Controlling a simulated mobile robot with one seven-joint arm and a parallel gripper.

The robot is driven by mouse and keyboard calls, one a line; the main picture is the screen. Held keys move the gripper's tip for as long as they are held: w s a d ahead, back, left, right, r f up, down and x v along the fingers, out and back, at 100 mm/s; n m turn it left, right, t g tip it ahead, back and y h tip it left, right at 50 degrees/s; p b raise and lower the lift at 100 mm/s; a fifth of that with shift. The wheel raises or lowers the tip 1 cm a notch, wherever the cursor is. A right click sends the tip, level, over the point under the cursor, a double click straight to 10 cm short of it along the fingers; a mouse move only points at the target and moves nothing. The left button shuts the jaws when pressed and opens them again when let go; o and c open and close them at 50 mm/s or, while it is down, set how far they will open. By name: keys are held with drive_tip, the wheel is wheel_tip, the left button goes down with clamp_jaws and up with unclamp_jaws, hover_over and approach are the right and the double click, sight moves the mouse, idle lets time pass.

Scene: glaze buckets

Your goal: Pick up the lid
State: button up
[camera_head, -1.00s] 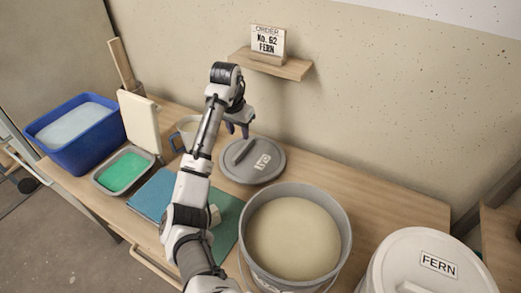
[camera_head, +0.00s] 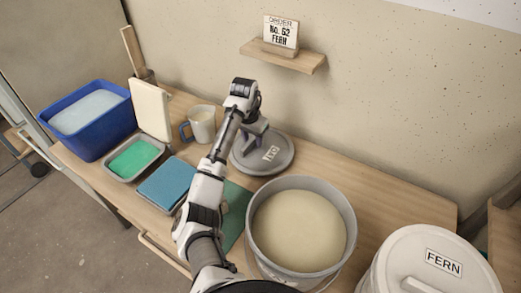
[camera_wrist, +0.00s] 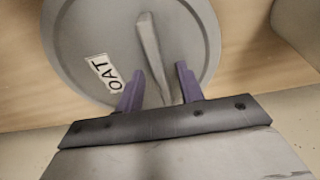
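A round grey lid (camera_head: 265,168) with a raised bar handle and a white label lies on the wooden table, left of the open bucket. In the wrist view the lid (camera_wrist: 85,40) has its handle (camera_wrist: 149,50) running down between my purple fingers, and its label reads OAT. My gripper (camera_head: 252,138) is over the lid; in the wrist view my gripper (camera_wrist: 160,70) is open, one finger on each side of the handle, with gaps showing. I cannot tell how high the fingertips are above the lid.
An open bucket (camera_head: 351,215) of cream glaze stands close right of the lid. A white FERN lid (camera_head: 410,250) is at the lower right. A mug (camera_head: 203,127), trays and a blue tub (camera_head: 95,140) stand left. A shelf (camera_head: 285,56) holds an order sign.

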drive_tip(key=shift+f, duration=0.2)
clamp_jaws()
drive_tip(key=shift+r, duration=0.1)
idle(0.5)
wheel_tip(320, 180, up, 20)
drive_tip(key=p, duration=0.2)
drive_tip(key=shift+a+r, duration=0.1)
drive_tip(key=shift+a, duration=0.05)
